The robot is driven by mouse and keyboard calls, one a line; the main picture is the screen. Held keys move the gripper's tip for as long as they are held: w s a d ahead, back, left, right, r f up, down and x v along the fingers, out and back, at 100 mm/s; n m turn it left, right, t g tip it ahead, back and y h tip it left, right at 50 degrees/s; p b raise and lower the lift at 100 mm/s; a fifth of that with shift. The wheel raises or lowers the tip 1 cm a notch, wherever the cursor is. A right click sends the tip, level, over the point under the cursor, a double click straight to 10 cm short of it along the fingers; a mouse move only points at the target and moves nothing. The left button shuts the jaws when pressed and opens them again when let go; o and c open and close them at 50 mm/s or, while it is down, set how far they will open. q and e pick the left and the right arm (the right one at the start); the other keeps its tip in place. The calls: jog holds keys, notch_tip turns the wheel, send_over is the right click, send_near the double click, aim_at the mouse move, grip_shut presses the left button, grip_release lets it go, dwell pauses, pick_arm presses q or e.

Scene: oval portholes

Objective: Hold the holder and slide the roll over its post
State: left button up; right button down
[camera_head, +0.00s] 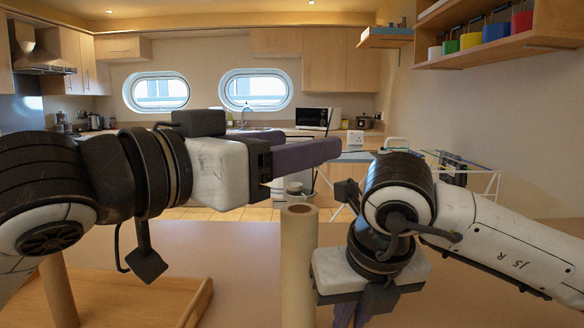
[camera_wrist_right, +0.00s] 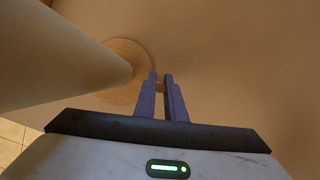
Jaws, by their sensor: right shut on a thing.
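A pale roll (camera_head: 299,268) stands upright in front of me, with a brown core at its top. In the right wrist view the roll (camera_wrist_right: 60,60) reaches down to the round wooden base of the holder (camera_wrist_right: 122,95). The roll hides the post. My right gripper (camera_wrist_right: 160,77) is shut on the edge of the holder's base, beside the roll; in the head view its fingers point down at the bottom edge. My left gripper (camera_head: 338,149) is above and behind the roll's top, pointing right, touching nothing visible. Its fingers are seen side-on, so their gap is hidden.
A wooden tray (camera_head: 190,300) lies at the left of the table, with a brown upright cylinder (camera_head: 58,292) in it, partly behind my left arm. The table (camera_head: 240,240) is clear between tray and roll. A drying rack (camera_head: 480,172) stands beyond the table.

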jog(key=shift+s+f, duration=0.1)
jog(key=shift+f, duration=0.1)
jog(key=c, duration=1.7)
grip_release()
jog(key=shift+c, duration=0.2)
jog(key=shift+r, duration=0.1)
